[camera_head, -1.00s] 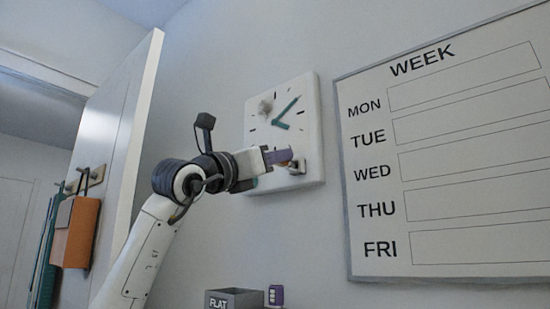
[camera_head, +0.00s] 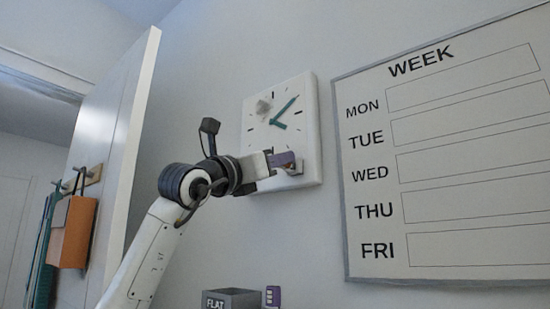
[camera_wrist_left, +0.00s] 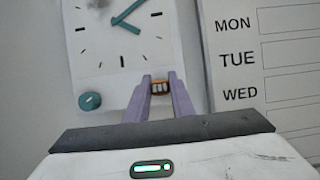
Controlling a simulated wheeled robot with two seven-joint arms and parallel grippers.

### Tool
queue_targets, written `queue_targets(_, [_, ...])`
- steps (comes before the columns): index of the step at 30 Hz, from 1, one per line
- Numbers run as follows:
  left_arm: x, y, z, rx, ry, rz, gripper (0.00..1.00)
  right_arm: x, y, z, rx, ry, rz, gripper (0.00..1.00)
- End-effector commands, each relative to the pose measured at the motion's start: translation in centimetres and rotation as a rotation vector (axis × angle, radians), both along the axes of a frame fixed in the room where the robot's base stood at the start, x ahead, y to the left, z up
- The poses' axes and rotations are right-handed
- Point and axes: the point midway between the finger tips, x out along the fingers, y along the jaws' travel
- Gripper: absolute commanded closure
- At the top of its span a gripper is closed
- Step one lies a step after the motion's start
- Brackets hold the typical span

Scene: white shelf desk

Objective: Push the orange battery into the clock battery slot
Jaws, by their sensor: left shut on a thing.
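A square white wall clock (camera_head: 308,140) with teal hands hangs on the wall. Its lower right corner has a small metallic battery slot (camera_head: 297,167). My left gripper (camera_head: 284,160) reaches in from the left, its purple fingers at the slot. In the left wrist view, the fingers (camera_wrist_left: 160,90) are closed around the orange battery (camera_wrist_left: 159,87), of which only a small part shows between the tips. In the head view the battery is mostly hidden, so I cannot tell how deep it sits in the slot. My right gripper is in neither view.
A whiteboard (camera_head: 372,265) with weekday rows hangs right of the clock. A teal knob (camera_wrist_left: 90,101) is on the clock's lower left. Below are a grey box (camera_head: 236,299) marked FLAT and a small purple object (camera_head: 273,296). An open door (camera_head: 125,140) with hanging items stands left.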

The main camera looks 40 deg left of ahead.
Motion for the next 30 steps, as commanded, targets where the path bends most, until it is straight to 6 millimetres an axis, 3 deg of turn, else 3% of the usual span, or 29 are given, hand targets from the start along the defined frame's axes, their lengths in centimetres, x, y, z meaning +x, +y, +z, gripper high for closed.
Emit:
queue_targets(16, [1.4, -0.1, 0.1, 0.0, 0.0, 0.001, 1.0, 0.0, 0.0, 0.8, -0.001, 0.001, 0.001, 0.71])
queue_targets(17, [1.4, -0.1, 0.1, 0.0, -0.001, 0.001, 0.77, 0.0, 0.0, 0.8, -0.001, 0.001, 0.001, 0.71])
queue_targets(21, [1.3, -0.1, 0.0, 0.0, -0.001, 0.001, 0.57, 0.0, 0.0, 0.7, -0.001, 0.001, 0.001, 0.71])
queue_targets(30, [1.3, -0.1, 0.0, 0.0, 0.0, 0.001, 0.57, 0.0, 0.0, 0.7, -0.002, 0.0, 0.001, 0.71])
